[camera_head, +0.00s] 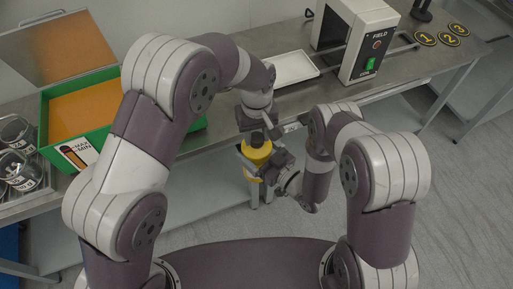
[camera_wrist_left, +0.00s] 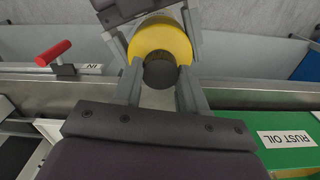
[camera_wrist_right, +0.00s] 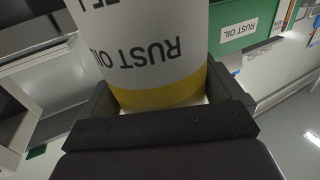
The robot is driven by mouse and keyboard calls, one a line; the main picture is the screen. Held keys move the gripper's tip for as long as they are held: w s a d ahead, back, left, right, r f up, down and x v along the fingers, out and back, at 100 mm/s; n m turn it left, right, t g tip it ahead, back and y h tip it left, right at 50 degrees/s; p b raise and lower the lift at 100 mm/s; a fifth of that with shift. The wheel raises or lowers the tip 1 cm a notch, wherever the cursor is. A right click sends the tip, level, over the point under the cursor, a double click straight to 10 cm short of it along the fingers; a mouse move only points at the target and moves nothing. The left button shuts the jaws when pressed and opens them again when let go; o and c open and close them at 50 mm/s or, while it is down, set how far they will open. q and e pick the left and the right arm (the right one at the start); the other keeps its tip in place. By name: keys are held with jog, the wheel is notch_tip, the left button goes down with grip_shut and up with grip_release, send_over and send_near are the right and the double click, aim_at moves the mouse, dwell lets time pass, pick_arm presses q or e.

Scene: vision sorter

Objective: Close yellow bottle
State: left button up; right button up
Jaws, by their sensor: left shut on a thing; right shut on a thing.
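The bottle has a yellow top (camera_head: 257,153) and a white body labelled RUST OIL (camera_wrist_right: 145,45). It is held upright in front of the bench. My right gripper (camera_wrist_right: 160,97) is shut around its body near a yellow band. My left gripper (camera_head: 256,128) comes from above and is shut on a black cap (camera_wrist_left: 160,72). In the left wrist view the cap is between the fingers and overlaps the yellow top (camera_wrist_left: 158,38). I cannot tell whether the cap is seated on the bottle or slightly above it. The fingers hide part of the cap.
A green crate (camera_head: 108,78) with an orange interior stands on the bench at left, beside several jars (camera_head: 22,170). The bench's front edge is close behind the bottle. Open floor lies at right.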

pick_arm(q)
jog(key=m, duration=0.4)
jog(key=shift+m, duration=0.3)
jog(key=m, duration=1.5)
jog(key=shift+m, duration=0.4)
jog(key=m, duration=0.5)
jog(key=shift+m, duration=0.4)
jog(key=o, duration=1.2)
jog(key=shift+f, duration=0.1)
jog(key=shift+c, duration=0.2)
